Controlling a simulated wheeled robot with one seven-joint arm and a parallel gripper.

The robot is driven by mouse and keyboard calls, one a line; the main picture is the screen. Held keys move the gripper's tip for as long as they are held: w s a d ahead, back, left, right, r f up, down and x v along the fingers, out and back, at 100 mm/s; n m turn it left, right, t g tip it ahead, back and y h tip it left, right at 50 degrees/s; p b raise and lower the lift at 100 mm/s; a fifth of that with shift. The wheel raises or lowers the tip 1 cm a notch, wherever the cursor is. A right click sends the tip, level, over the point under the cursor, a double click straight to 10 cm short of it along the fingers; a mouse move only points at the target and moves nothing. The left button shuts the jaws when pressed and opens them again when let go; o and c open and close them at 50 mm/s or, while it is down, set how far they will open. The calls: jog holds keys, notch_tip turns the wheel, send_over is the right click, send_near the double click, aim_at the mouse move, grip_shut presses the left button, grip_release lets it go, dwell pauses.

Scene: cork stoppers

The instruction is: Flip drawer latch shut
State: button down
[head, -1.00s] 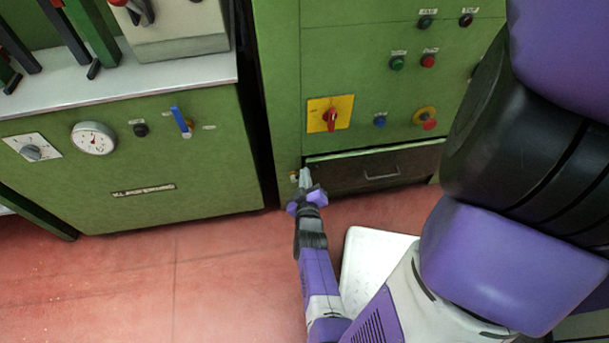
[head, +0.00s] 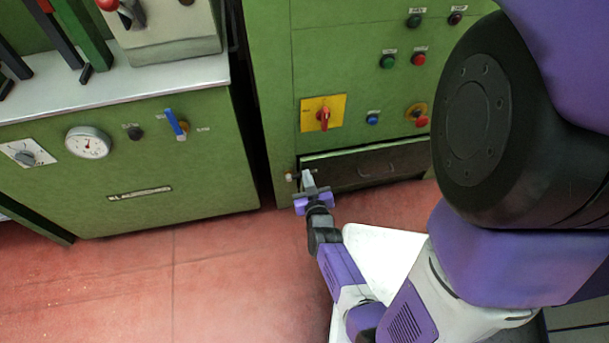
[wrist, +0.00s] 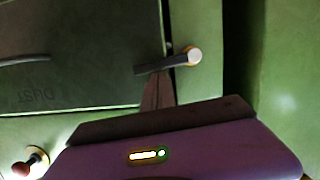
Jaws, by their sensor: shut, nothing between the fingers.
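The drawer (head: 365,165) is a dark panel with a bar handle, low in the green cabinet; its front (wrist: 75,60) fills the left of the wrist view, with lettering like "DUST". The latch (wrist: 165,64) is a dark bar on a pale round pivot. The bar reaches from the pivot across the drawer's side edge and overlaps the drawer front. In the head view only the latch's pale end (head: 290,177) shows beside my gripper. My gripper (head: 307,174) is shut and empty. Its fingertips (wrist: 158,84) are close to the bar; I cannot tell whether they touch it.
Above the drawer are a red rotary switch (head: 323,118) on a yellow plate and several push buttons. A second green cabinet (head: 130,175) with a gauge stands to the left, across a narrow dark gap. The red floor in front is open.

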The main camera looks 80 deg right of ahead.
jog(key=shift+s+f, duration=0.15)
jog(key=shift+f, duration=0.15)
jog(key=shift+s+f, duration=0.1)
dwell(0.3)
